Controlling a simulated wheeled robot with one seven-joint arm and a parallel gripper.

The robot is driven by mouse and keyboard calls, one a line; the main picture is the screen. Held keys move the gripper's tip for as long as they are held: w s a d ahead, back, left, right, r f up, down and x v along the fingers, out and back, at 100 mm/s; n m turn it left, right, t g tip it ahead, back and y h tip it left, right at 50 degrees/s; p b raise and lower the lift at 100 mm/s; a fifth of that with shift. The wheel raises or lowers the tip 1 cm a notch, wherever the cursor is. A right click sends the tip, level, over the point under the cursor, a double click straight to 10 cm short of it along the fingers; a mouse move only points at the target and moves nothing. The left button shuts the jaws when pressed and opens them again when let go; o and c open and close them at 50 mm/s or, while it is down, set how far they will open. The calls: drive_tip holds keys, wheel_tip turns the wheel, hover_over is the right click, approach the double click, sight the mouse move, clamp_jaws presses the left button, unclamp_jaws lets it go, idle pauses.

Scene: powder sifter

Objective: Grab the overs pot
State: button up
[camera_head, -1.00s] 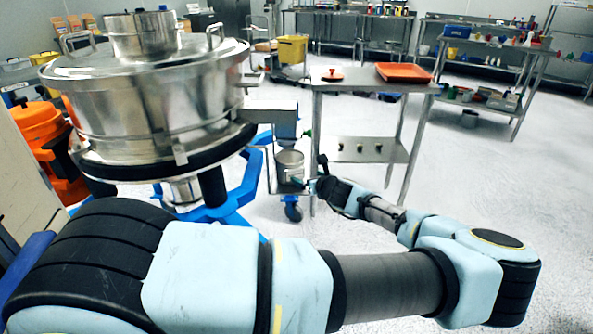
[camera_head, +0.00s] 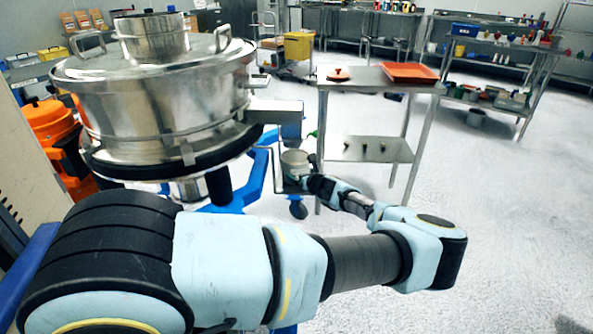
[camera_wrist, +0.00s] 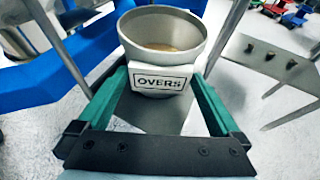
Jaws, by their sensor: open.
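The overs pot (camera_wrist: 162,40) is a grey metal cup with an open round top and some tan material inside. Its front carries a pale block labelled OVERS (camera_wrist: 163,82). In the head view the pot (camera_head: 295,158) stands on a small holder below the sifter's side outlet. My gripper (camera_wrist: 160,76) is open, with a green finger on each side of the label block. I cannot tell whether the fingers touch it. In the head view my gripper (camera_head: 304,181) is at the pot's front, and its fingers are too small to make out.
The steel sifter (camera_head: 160,95) stands on a blue wheeled frame (camera_head: 257,175) at left. A steel table (camera_head: 358,80) right of the pot holds an orange tray (camera_head: 408,73) and a red lid (camera_head: 339,74). Small knobs sit on its lower shelf. Open floor lies at right.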

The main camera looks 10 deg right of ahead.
drive_tip(key=c, duration=1.5)
drive_tip(key=shift+c, duration=0.2)
drive_tip(key=shift+r, duration=0.1)
